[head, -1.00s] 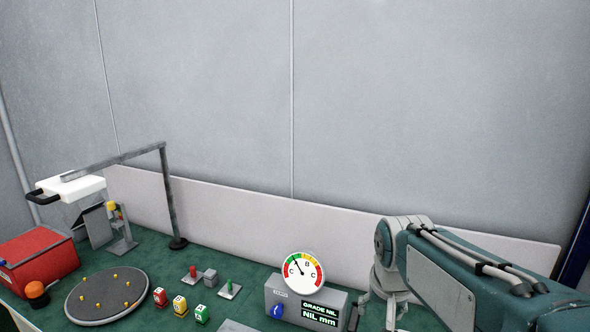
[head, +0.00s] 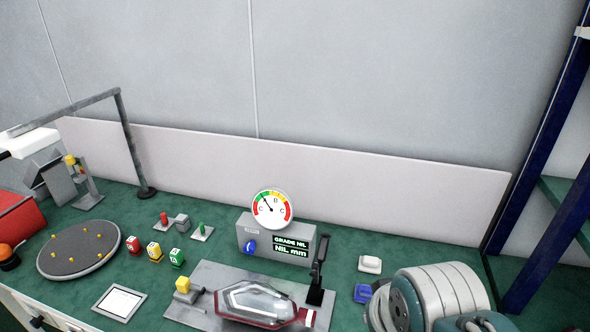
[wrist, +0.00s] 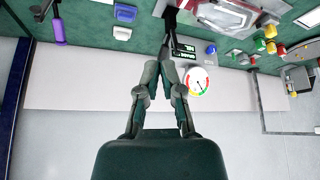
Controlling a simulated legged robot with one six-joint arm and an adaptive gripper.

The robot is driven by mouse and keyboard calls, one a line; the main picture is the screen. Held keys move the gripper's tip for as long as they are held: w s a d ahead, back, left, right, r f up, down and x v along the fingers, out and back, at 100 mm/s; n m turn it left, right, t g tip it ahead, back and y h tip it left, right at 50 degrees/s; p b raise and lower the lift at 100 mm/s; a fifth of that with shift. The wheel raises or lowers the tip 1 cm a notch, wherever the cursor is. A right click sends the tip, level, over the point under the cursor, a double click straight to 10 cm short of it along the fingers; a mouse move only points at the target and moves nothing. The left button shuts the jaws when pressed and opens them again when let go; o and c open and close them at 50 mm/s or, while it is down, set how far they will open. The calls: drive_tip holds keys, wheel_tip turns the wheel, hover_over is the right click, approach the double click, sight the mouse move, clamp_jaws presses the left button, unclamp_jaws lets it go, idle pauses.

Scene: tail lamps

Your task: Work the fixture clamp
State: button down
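The fixture plate (head: 212,279) lies at the front middle of the bench, with a clear and red tail lamp (head: 262,301) on it. A black upright clamp lever (head: 318,262) stands at the plate's right end. A yellow-topped block (head: 184,287) stands at its left end. In the wrist view, which is upside down, the lever (wrist: 168,22) shows beyond my gripper (wrist: 161,65). The fingers converge with their tips close together, and nothing shows held. In the head view the gripper is hidden; my arm is at lower right, right of the lever and apart from it.
A gauge box (head: 250,232) with dial stands behind the plate. A white piece (head: 370,264) and a blue piece (head: 363,293) lie right of the lever. A round turntable (head: 78,248) and coloured blocks (head: 154,252) are left. A blue rack post (head: 540,160) rises at right.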

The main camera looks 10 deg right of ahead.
drive_tip(key=w+a+f+m+g+y, duration=0.25)
drive_tip(key=w+m+y, duration=0.2)
drive_tip(key=w, duration=0.35)
drive_tip(key=m+y, duration=0.7)
drive_tip(key=m, duration=0.2)
approach(321, 256)
drive_tip(key=s+a+r, duration=0.3)
drive_tip(key=s+a, duration=0.1)
drive_tip(key=s, duration=0.1)
drive_tip(key=w+d+f+m+t, duration=0.5)
drive_tip(key=w+d+f, duration=0.1)
drive_tip(key=d+f, duration=0.1)
drive_tip(key=shift+y, duration=0.45)
drive_tip(key=x, duration=1)
drive_tip(key=shift+r, duration=0.1)
